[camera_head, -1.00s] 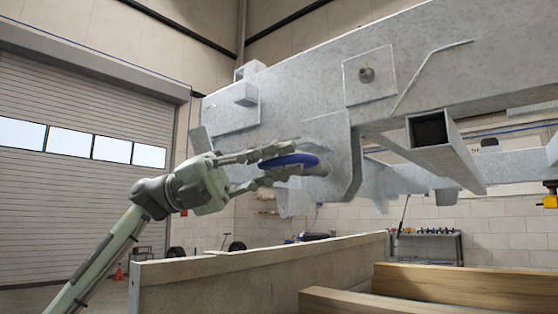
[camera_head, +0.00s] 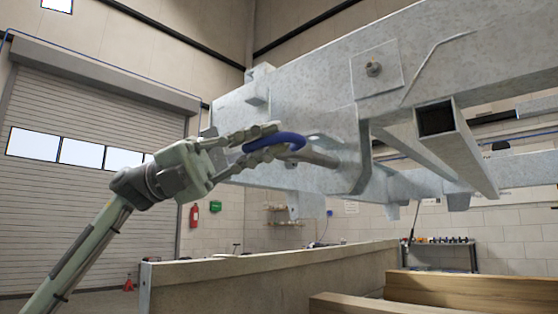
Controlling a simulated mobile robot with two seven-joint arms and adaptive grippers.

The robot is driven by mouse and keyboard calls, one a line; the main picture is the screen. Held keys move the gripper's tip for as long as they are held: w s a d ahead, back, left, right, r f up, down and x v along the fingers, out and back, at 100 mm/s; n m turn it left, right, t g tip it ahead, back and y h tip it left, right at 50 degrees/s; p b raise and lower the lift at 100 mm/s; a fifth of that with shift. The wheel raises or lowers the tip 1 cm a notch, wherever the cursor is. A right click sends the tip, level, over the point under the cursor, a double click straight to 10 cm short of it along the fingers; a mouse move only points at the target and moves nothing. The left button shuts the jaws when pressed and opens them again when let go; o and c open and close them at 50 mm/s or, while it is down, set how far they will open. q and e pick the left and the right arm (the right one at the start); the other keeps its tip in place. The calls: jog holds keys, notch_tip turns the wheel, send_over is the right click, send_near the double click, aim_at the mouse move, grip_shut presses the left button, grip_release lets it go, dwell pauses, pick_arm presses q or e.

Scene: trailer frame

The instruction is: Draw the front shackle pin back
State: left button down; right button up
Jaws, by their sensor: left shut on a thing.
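The front shackle pin (camera_head: 322,158) is a grey metal rod with a blue ring-shaped handle (camera_head: 291,137) at its left end. Its right end runs up to the hanger plate (camera_head: 365,150) under the galvanized trailer frame (camera_head: 300,100). A length of bare rod shows between handle and plate. How much rod is still inside the plate is hidden. My left gripper (camera_head: 277,141) comes in from the left and is shut on the blue handle, one finger above and one below. My right gripper is not in view.
A square tube (camera_head: 455,145) and other crossmembers hang to the right. Below stand a pale low wall (camera_head: 270,268) and wooden beams (camera_head: 450,285). A workbench (camera_head: 440,245) is at the back.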

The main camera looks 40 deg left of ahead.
pick_arm(q)
jog(key=shift+s, duration=0.2)
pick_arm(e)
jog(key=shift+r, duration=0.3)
pick_arm(q)
jog(key=c, duration=1.6)
grip_release()
jog(key=shift+o, duration=0.2)
jog(key=shift+a, duration=0.1)
jog(key=v, duration=1.2)
